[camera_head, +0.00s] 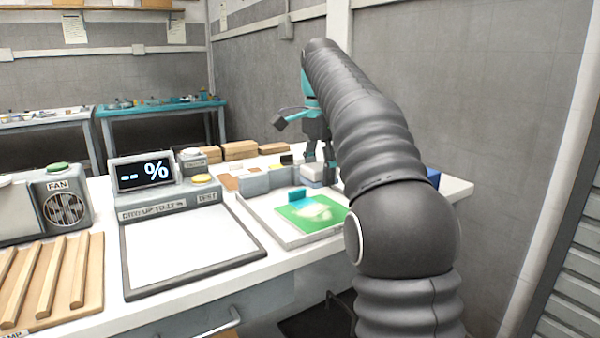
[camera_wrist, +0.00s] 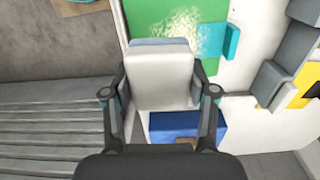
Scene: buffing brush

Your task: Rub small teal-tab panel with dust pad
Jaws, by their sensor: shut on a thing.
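The green panel (camera_head: 325,213) lies in a pale tray (camera_head: 268,222) on the white bench, with a teal tab (camera_head: 297,197) at its back left edge. Whitish patches lie on the panel. In the wrist view the green panel (camera_wrist: 150,22) fills the top middle, its teal tab (camera_wrist: 232,42) on its right edge. My gripper (camera_wrist: 160,78) is shut on the dust pad (camera_wrist: 158,82), a white block with a blue-grey layer at its far side. In the head view my gripper (camera_head: 319,160) is behind the panel, partly hidden by my arm.
A blue block (camera_wrist: 185,125) sits below the pad in the wrist view. Left of the tray are a white plate with a dark frame (camera_head: 190,247), a percent display (camera_head: 143,172) and a wooden rack (camera_head: 55,280). Grey holders (camera_head: 255,183) and wooden blocks (camera_head: 240,150) stand behind.

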